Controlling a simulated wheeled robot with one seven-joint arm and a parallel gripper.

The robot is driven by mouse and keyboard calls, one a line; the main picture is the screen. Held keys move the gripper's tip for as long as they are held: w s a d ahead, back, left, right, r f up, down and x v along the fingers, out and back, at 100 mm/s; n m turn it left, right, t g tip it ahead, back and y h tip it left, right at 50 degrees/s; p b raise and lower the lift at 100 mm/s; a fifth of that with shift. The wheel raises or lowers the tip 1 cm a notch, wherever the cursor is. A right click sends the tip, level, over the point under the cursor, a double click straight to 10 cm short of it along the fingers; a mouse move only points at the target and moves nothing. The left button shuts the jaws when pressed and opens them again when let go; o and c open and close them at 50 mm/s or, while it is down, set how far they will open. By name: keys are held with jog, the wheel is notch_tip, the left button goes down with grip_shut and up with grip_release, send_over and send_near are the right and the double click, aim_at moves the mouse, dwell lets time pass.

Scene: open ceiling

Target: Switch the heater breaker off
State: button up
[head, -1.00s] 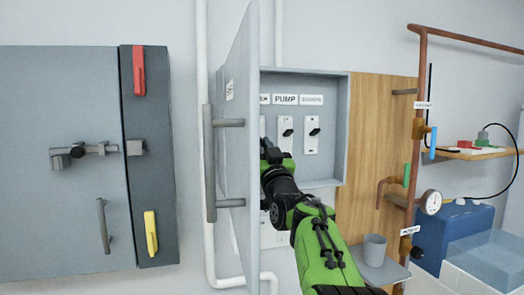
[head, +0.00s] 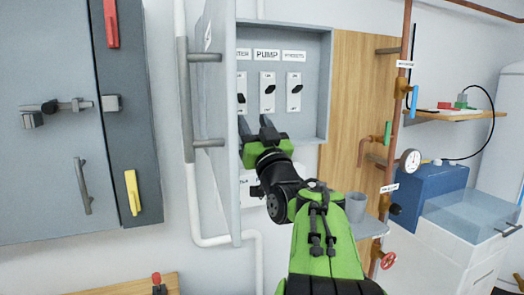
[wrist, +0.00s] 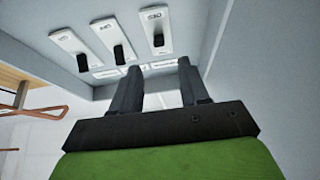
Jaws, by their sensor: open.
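The heater breaker (head: 241,92) is the leftmost of three white switches in the open grey breaker box (head: 325,75). Its label is cut off by the door's edge and reads only "TER". It also shows in the upside-down wrist view as the switch closest to the door (wrist: 152,20). Its dark lever points out; I cannot tell its setting. My gripper (head: 257,127) is open and empty, just below the heater and pump breakers in the head view. In the wrist view its two fingers (wrist: 160,88) stand apart, and no contact shows.
The pump breaker (head: 267,80) and sockets breaker (head: 294,80) sit close to the right. The open box door (head: 212,110) stands out on the left, close to my gripper. A wooden panel (head: 350,100) with copper pipe and a grey cup (head: 355,207) are at the right.

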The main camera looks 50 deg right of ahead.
jog(key=b+v, duration=0.1)
jog(key=v, duration=0.6)
jog(key=shift+b, duration=0.35)
jog(key=shift+d, duration=0.1)
